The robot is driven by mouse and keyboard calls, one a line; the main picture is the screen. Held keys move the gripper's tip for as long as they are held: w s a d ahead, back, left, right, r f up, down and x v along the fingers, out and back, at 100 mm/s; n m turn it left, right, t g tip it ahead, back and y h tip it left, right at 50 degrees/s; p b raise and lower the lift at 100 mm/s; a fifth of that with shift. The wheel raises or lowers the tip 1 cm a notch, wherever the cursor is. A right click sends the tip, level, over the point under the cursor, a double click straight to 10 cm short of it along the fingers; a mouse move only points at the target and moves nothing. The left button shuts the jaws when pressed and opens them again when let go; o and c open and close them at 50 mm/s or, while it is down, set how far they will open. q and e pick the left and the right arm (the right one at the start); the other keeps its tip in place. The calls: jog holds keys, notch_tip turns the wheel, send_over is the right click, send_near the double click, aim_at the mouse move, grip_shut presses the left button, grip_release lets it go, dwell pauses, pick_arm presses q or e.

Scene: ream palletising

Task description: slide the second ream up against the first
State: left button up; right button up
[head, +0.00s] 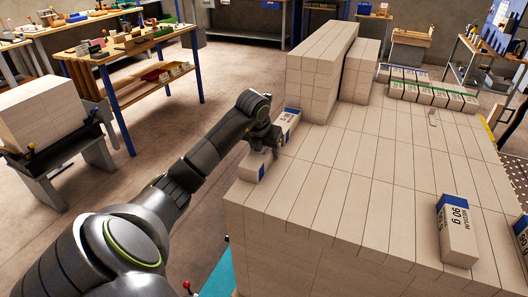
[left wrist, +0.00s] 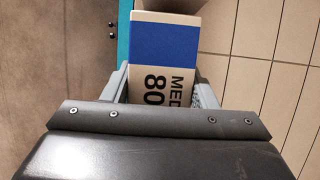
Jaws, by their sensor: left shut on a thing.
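My left gripper (head: 268,147) is at the left edge of the big ream stack, shut on the second ream (head: 252,166), a pale pack partly hidden behind the fingers. In the left wrist view the second ream (left wrist: 165,85) lies between the fingers, with a blue band and the print "MED 80". The first ream (head: 291,122), pale with blue on it, lies just beyond the gripper along the same edge. A pale surface, probably its near end, shows above the blue band in the left wrist view. I cannot tell whether the two reams touch. My right gripper is not in view.
The stack (head: 350,180) has a wide bare top. A taller block of reams (head: 318,75) stands close behind the first ream. Another labelled ream (head: 458,238) lies at the right front. Open floor (head: 210,130) is left of the stack.

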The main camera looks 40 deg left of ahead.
pick_arm(q)
jog(key=shift+w+a+b, duration=0.15)
jog(key=shift+w+b, duration=0.25)
jog(key=shift+w, duration=0.25)
jog(key=o, duration=1.4)
jog(key=shift+o, duration=0.2)
jog(key=shift+s, duration=0.1)
jog(key=b+v, duration=0.1)
jog(key=v, duration=1.1)
jog(key=shift+r, duration=0.1)
notch_tip(320, 180, up, 5)
jog(key=p, duration=0.4)
send_over(257, 155)
